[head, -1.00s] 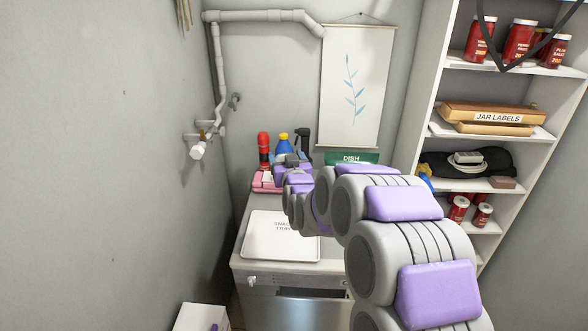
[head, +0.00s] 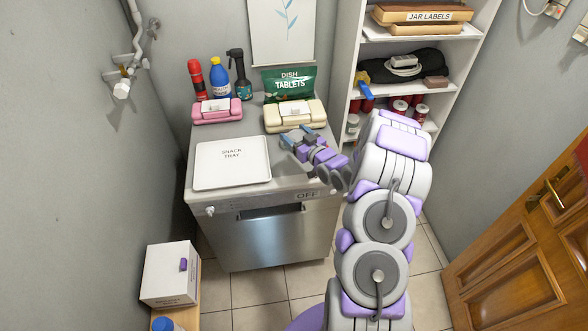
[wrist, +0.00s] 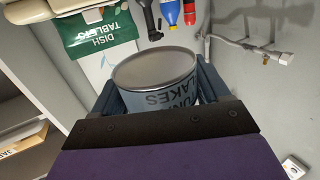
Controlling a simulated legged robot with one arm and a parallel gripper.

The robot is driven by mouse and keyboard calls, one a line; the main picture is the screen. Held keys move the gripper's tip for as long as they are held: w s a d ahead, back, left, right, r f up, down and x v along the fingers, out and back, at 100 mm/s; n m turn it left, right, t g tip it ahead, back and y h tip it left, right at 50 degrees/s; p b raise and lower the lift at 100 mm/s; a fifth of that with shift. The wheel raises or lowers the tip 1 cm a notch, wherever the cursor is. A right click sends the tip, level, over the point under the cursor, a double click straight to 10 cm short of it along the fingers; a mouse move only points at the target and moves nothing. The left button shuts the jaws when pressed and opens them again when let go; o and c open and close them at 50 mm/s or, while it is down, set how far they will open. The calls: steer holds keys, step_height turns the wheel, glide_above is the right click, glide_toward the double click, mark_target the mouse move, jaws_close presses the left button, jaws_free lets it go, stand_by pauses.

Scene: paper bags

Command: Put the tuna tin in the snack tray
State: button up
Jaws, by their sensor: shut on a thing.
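The tuna tin (wrist: 155,78) fills the middle of the wrist view, a round tin with a plain grey lid and part of a "TUNA FLAKES" label showing. My gripper (head: 292,138) is shut on it, with a finger on each side of the tin in the wrist view. In the head view my gripper is just right of the snack tray, near the cream box. The white snack tray (head: 231,177), marked "SNACK TRAY", lies empty on the left of the dishwasher top. The tin is hard to make out in the head view.
A pink box (head: 217,111), a cream box (head: 294,116), bottles (head: 218,80) and a green dish tablets bag (head: 289,84) stand along the back of the dishwasher (head: 271,236). A shelf unit (head: 362,97) stands at the right. A wall pipe (head: 136,45) is at the left.

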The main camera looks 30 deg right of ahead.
mark_target(291, 166)
steer(key=shift+n+y, duration=0.4)
steer(key=shift+y, duration=0.2)
steer(key=s+d+f, duration=0.1)
steer(key=s+f, duration=0.1)
steer(key=s+d+f, duration=0.1)
steer(key=s+f, duration=0.2)
steer(key=s+d+f, duration=0.2)
steer(key=shift+s+f, duration=0.25)
steer(key=shift+f, duration=0.05)
steer(key=s+f+n+y, duration=0.1)
steer(key=s+f, duration=0.4)
steer(key=s, duration=0.3)
steer(key=shift+s+g, duration=0.3)
steer(key=b+x, duration=0.1)
steer(key=x, duration=0.5)
steer(key=b+x, duration=0.1)
steer(key=x, duration=0.5)
steer(key=r+b+x, duration=0.1)
steer(key=x, duration=0.5)
steer(key=shift+a, duration=0.1)
